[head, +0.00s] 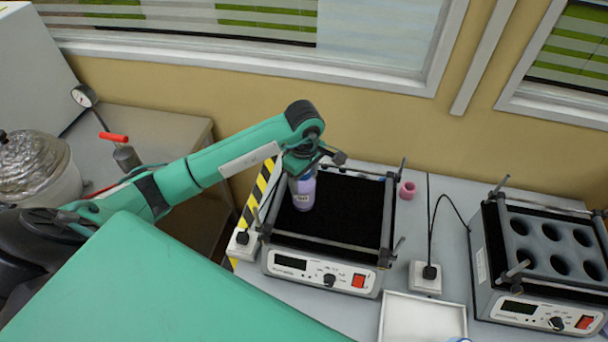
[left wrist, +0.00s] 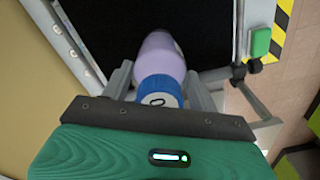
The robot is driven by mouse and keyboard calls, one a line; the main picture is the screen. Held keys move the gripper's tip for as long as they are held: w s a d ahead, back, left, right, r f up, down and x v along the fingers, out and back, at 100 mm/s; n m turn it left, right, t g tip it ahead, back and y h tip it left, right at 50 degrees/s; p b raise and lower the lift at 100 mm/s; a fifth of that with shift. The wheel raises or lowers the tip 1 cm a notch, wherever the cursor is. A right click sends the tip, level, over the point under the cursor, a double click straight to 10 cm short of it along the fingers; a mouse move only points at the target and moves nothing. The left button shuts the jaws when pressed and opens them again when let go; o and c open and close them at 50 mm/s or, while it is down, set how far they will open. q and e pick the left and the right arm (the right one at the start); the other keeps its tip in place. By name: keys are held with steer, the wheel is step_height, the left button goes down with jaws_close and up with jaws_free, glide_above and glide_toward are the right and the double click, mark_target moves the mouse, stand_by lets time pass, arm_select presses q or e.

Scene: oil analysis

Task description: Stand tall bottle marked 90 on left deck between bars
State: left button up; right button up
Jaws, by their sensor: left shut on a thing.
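A tall lilac bottle (head: 303,192) with a blue cap is upright over the left part of the left deck, a black platform (head: 345,215) framed by metal bars. In the left wrist view the bottle (left wrist: 160,58) shows its blue cap (left wrist: 158,90) between the fingers. My left gripper (left wrist: 158,84) is shut on the bottle near its cap; in the head view the gripper (head: 301,170) is above the deck's back left part. I cannot tell whether the bottle's base touches the deck. The number on the bottle is not readable. My right gripper is not in view.
A second shaker with round holes (head: 550,245) stands at the right. A small pink ring-like object (head: 407,190) sits beside the left deck. A white tray (head: 420,318) lies in front. A pot (head: 35,170) and a gauge (head: 84,96) are at the left.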

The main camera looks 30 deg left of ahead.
arm_select(q)
steer(key=shift+f, duration=0.2)
steer(key=shift+f, duration=0.1)
steer(key=shift+f+b, duration=0.15)
steer(key=shift+b, duration=0.2)
steer(key=o, duration=1.6)
